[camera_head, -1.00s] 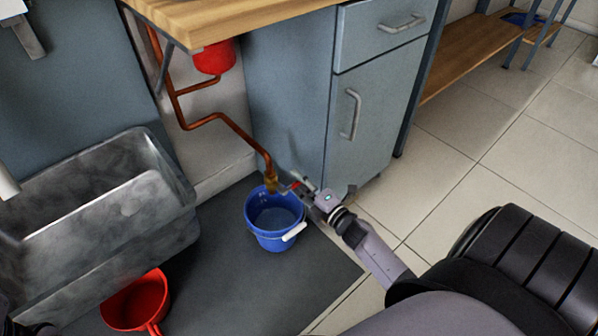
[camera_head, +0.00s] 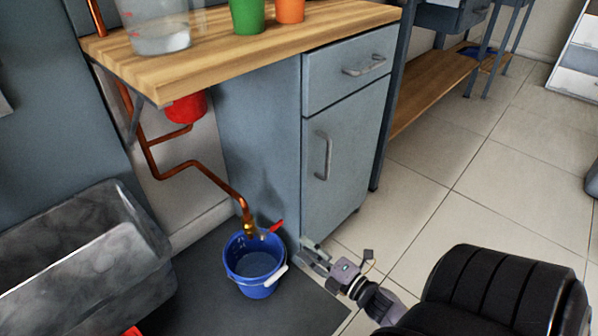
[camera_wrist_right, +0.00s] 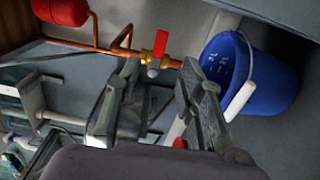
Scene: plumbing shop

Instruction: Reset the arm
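My right gripper (camera_head: 318,256) is low in front of the cabinet, to the right of the blue bucket. The right wrist view shows its two fingers (camera_wrist_right: 158,72) spread apart with nothing between them. Beyond the fingertips is the brass valve (camera_wrist_right: 150,58) with its red handle (camera_wrist_right: 162,43). In the head view the brass valve (camera_head: 249,226) ends the copper pipe above the bucket, and its red handle (camera_head: 276,226) points right. The gripper is apart from the handle. My left gripper is not in view.
The blue bucket (camera_head: 254,286) stands on a dark mat (camera_head: 205,310) with water in it. The grey cabinet (camera_head: 345,160) and wooden worktop (camera_head: 240,60) are close behind. A metal sink (camera_head: 80,260) lies at left. Tiled floor (camera_head: 500,200) is open at right.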

